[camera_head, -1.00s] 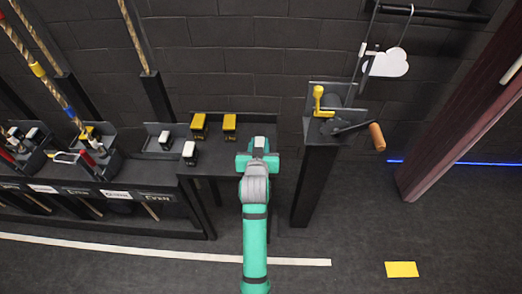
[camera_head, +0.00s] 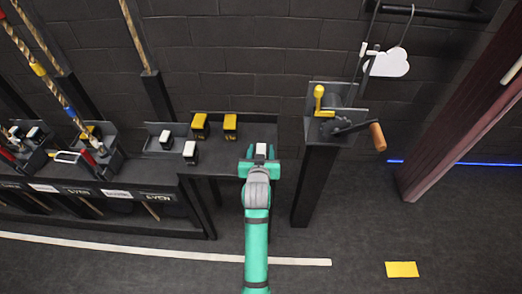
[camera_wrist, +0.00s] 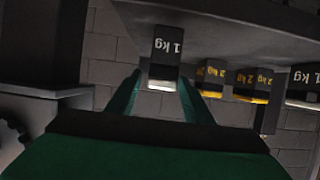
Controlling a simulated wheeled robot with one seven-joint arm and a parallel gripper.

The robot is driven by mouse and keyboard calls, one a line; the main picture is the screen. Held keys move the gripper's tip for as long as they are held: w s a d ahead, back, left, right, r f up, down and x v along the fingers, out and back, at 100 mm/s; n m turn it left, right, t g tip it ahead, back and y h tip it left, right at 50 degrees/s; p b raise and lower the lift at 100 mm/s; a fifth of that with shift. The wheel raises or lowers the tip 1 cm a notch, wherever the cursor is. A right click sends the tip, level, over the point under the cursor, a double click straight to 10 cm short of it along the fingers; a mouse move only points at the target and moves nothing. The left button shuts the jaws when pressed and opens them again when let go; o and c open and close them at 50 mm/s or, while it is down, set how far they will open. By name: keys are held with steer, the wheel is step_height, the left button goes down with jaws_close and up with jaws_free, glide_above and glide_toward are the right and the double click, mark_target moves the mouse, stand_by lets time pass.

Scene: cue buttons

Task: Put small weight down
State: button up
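A small black 1 kg weight with a white top (camera_head: 261,151) is between the fingers of my gripper (camera_head: 259,165) at the right part of the dark shelf (camera_head: 222,168). In the wrist view the 1 kg weight (camera_wrist: 165,55) appears upside down between my two teal fingers (camera_wrist: 160,95). My gripper looks shut on it. I cannot tell whether its base touches the shelf surface.
Two yellow-topped 2 kg weights (camera_head: 215,124) stand on the shelf to the left. Two white-topped weights (camera_head: 178,148) are further left. A post with a yellow lever and a wooden-handled crank (camera_head: 345,125) stands to the right. Shelf space around the gripper is clear.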

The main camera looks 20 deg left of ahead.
steer(key=shift+s+r, duration=0.15)
steer(key=shift+r, duration=0.05)
steer(key=v, duration=1.2)
steer(key=s+d+f+m+t+h, duration=0.1)
steer(key=s+d+f, duration=0.45)
steer(key=s, duration=0.25)
steer(key=s+d+f+m+h, duration=0.1)
steer(key=s+d+f, duration=0.4)
steer(key=s, duration=0.4)
steer(key=s+d+r+h, duration=0.1)
steer(key=s+d+r, duration=0.1)
steer(key=s, duration=0.6)
steer(key=s+d+r+m+t, duration=0.1)
steer(key=s+d+r, duration=0.2)
steer(key=s, duration=0.6)
steer(key=shift+s+d+h, duration=0.15)
steer(key=shift+d+h, duration=0.25)
steer(key=shift+d, duration=0.15)
